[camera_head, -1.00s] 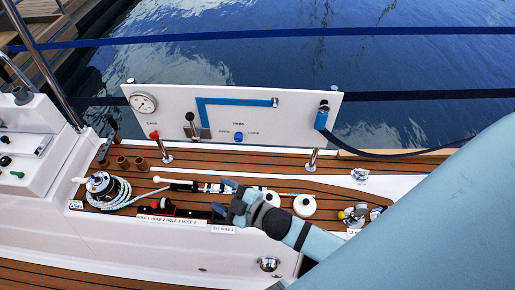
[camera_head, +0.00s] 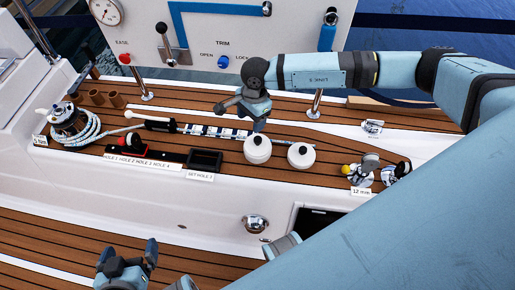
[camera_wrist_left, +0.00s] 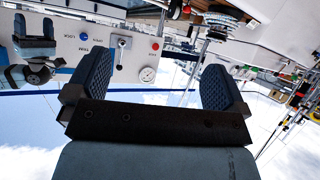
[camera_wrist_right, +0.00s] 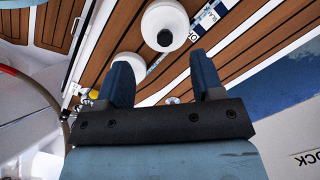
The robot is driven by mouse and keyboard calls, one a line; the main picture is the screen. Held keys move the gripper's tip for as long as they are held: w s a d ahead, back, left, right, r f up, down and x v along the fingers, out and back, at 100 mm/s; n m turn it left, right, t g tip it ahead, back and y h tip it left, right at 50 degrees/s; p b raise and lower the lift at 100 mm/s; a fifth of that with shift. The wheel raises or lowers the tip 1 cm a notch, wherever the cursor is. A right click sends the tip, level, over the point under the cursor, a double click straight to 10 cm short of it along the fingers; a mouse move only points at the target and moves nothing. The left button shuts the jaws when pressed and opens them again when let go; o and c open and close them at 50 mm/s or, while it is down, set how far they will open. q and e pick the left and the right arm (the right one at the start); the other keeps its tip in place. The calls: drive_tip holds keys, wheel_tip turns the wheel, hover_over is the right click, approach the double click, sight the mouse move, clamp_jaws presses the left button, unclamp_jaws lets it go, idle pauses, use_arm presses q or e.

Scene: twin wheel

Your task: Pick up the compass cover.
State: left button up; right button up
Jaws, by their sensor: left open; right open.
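Two white round domes with dark knobs sit side by side on the teak deck, the left dome (camera_head: 257,149) and the right dome (camera_head: 301,156). They look like covers; I cannot tell which is the compass cover. My right gripper (camera_head: 242,108) is open and empty, just above and beside the left dome, pointing down. In the right wrist view one dome (camera_wrist_right: 164,25) lies beyond the open fingers (camera_wrist_right: 163,78), and part of another shows behind the left finger. My left gripper (camera_head: 128,262) is open and empty low in the head view, away from the domes; its fingers (camera_wrist_left: 156,82) are apart.
A winch with rope (camera_head: 72,125) stands at the left. A striped handle (camera_head: 210,131) lies left of the domes, with a black tray (camera_head: 205,160) in front. Small fittings (camera_head: 362,172) sit at the right. An upright white panel (camera_head: 220,40) and post (camera_head: 316,103) stand behind.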

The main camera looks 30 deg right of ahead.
drive_tip(key=w+d+h, duration=0.1)
drive_tip(key=d, duration=0.2)
drive_tip(key=b, duration=0.2)
hover_over(258, 138)
drive_tip(key=f, duration=0.8)
drive_tip(key=shift+w, duration=0.3)
drive_tip(key=shift+t, duration=0.3)
drive_tip(key=f, duration=0.5)
drive_tip(key=shift+s+b, duration=0.35)
drive_tip(key=shift+f, duration=0.45)
drive_tip(key=c, duration=1)
